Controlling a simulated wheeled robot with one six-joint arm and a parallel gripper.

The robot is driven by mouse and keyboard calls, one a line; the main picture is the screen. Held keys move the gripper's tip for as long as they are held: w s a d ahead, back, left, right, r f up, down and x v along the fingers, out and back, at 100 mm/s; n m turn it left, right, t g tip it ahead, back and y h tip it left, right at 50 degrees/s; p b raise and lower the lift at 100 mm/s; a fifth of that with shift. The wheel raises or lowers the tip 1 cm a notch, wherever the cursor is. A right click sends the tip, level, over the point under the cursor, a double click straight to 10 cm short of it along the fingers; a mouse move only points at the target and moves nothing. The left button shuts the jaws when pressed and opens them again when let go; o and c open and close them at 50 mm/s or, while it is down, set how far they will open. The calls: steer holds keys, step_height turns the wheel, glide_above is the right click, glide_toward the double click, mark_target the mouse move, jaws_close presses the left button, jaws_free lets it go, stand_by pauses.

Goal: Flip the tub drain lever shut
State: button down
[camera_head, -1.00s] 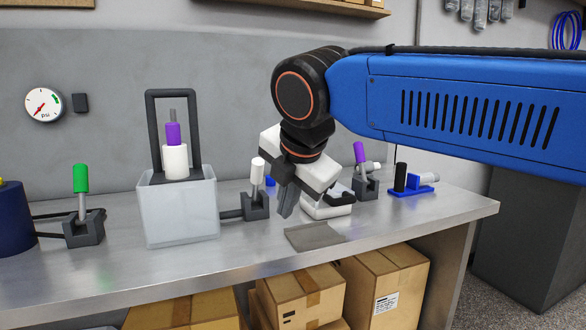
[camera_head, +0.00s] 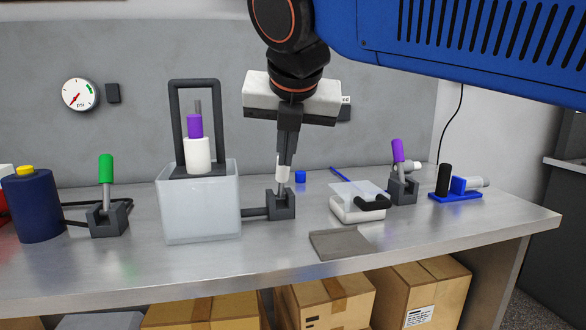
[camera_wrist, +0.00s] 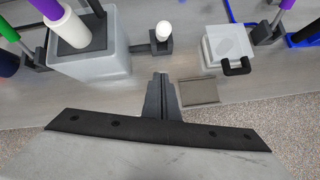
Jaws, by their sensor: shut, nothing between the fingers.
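The translucent tub (camera_head: 198,215) stands on the bench and also shows in the wrist view (camera_wrist: 95,70). A dark pipe runs from its right side to a grey valve block (camera_head: 281,206). The white-tipped drain lever (camera_head: 283,174) stands about upright on that block; its white knob shows in the wrist view (camera_wrist: 163,31). My gripper (camera_head: 285,162) is shut and empty, pointing down. In the head view its tips overlap the top of the lever. In the wrist view the tips (camera_wrist: 161,77) appear apart from the knob, so contact cannot be confirmed.
A green lever (camera_head: 106,170) stands left of the tub, beside a dark blue canister (camera_head: 34,207). A purple lever (camera_head: 398,152) stands at right. A white box with a black handle (camera_head: 357,205) and a flat grey plate (camera_head: 340,244) lie right of the drain lever.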

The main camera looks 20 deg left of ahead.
steer(key=shift+w+f, duration=0.1)
glide_toward(282, 180)
steer(key=shift+s+d+f+x, duration=0.1)
steer(key=shift+x, duration=0.85)
steer(key=shift+s+d+f+x, duration=0.1)
steer(key=shift+f+x, duration=0.05)
steer(key=shift+x, duration=0.85)
steer(key=shift+a+r, duration=0.1)
